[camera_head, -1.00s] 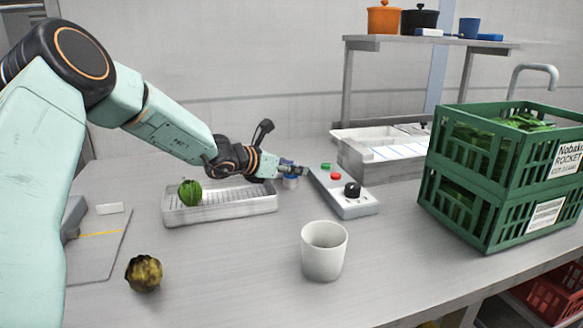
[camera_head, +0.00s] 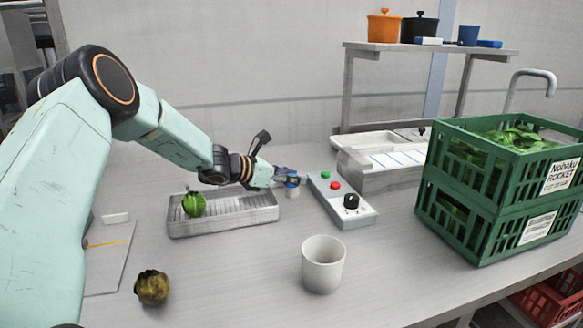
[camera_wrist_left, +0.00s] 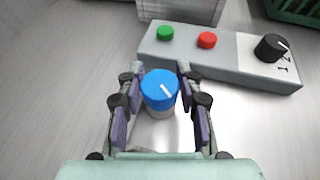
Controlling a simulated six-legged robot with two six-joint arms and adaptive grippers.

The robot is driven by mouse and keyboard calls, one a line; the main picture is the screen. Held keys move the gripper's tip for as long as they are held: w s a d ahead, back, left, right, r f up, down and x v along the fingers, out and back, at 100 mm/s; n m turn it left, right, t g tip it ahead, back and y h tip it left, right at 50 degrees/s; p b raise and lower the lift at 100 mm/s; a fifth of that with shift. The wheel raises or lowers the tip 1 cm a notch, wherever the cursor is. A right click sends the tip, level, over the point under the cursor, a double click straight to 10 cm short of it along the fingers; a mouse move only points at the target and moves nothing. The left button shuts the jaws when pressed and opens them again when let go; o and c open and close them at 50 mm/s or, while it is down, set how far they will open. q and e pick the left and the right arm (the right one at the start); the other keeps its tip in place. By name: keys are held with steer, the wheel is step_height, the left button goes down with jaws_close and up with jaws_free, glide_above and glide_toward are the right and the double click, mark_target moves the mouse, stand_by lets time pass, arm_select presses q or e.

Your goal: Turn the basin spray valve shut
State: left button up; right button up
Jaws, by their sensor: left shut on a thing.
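The spray valve is a round blue knob (camera_wrist_left: 160,88) with a white pointer line, on a short pale base. In the left wrist view it stands upright between the two fingers, its pointer slanting toward the lower right. My left gripper (camera_wrist_left: 158,103) is shut on the knob, a finger pad on each side. In the head view my left gripper (camera_head: 284,178) reaches the small valve base (camera_head: 292,193) from the left, beside the control box, and its fingers partly hide the knob. My right gripper is in neither view.
A control box (camera_head: 327,207) with green and red buttons and a black dial is right of the valve. A metal tray (camera_head: 235,221) holds a green vegetable. A white cup (camera_head: 323,268) stands in front; stacked green crates (camera_head: 465,215) stand right. A brown ball-shaped item (camera_head: 152,288) lies front left.

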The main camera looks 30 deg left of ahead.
arm_select(q)
steer(key=shift+m+g+h, duration=0.3)
steer(key=shift+m+h, duration=0.2)
steer(key=o, duration=1.2)
steer(key=shift+v, duration=5.85)
steer(key=shift+s+r+p, duration=0.1)
steer(key=shift+r+p, duration=0.05)
steer(key=shift+p, duration=0.15)
